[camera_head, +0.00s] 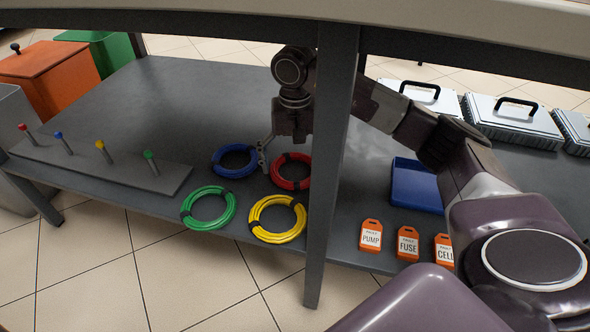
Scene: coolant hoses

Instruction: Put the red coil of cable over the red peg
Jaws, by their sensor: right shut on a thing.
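The red coil of cable (294,185) lies on the grey shelf, partly hidden by the table leg at its right edge. My right gripper (264,158) reaches down at its left rim, in the narrow gap beside the blue coil. It is shut on the red coil, though the grip itself is small in view. The red peg (23,128) is the leftmost of the upright pegs on a grey base plate (150,178) at the far left, and it is bare. My left gripper is not in view.
The blue coil (218,165), green coil (187,213) and yellow coil (259,228) lie close by. A table leg (330,160) stands just right of the coils. A blue tray (400,195) and orange tags (371,236) are further right. The shelf behind the pegs is clear.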

